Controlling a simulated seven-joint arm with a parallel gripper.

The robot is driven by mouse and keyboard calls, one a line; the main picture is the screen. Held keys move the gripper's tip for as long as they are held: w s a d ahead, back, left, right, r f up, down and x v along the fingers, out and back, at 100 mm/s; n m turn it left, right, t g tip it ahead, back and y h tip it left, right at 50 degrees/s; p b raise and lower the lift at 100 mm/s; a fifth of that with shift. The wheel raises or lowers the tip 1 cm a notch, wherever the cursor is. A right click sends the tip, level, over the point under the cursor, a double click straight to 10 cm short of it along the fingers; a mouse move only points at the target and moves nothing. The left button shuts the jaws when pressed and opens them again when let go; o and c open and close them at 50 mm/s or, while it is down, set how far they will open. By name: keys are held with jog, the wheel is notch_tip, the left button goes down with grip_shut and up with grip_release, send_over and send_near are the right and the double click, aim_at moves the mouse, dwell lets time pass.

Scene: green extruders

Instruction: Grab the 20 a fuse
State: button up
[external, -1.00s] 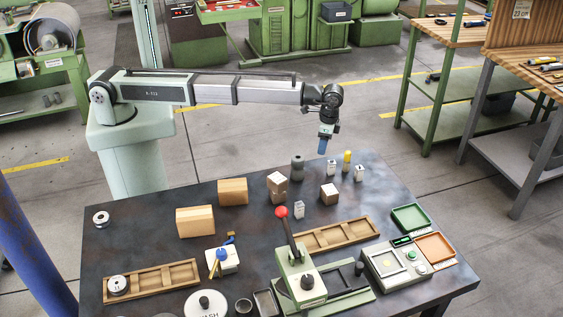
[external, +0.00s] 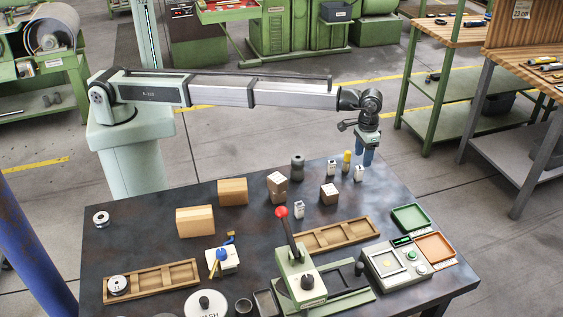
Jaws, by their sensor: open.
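Three small white blocks with dark markings stand on the dark table, and they look like the fuses. One white block (external: 359,173) is near the back right edge, another white block (external: 331,168) is to its left, and a third white block (external: 299,210) is nearer the middle. Their labels are too small to read, so I cannot tell which is 20 A. My gripper (external: 367,160) has blue fingers pointing down, open and empty. In the picture it is just above and slightly right of the rightmost white block, apparently not touching it.
A yellow-topped piece (external: 346,161) and a dark grey cylinder (external: 298,167) stand near the white blocks. Wooden blocks (external: 196,221) are to the left. A red-knobbed lever press (external: 297,268), wooden trays (external: 333,235) and a scale-like device (external: 395,262) occupy the front.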

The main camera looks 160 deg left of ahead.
aim_at(359, 171)
notch_tip(359, 171, down, 3)
jog(key=shift+s+d+f, duration=0.1)
jog(key=shift+s+f, duration=0.05)
jog(key=shift+f, duration=1.15)
jog(key=shift+s+d+f, duration=0.1)
jog(key=shift+f, duration=1.2)
jog(key=shift+c, duration=0.5)
grip_shut()
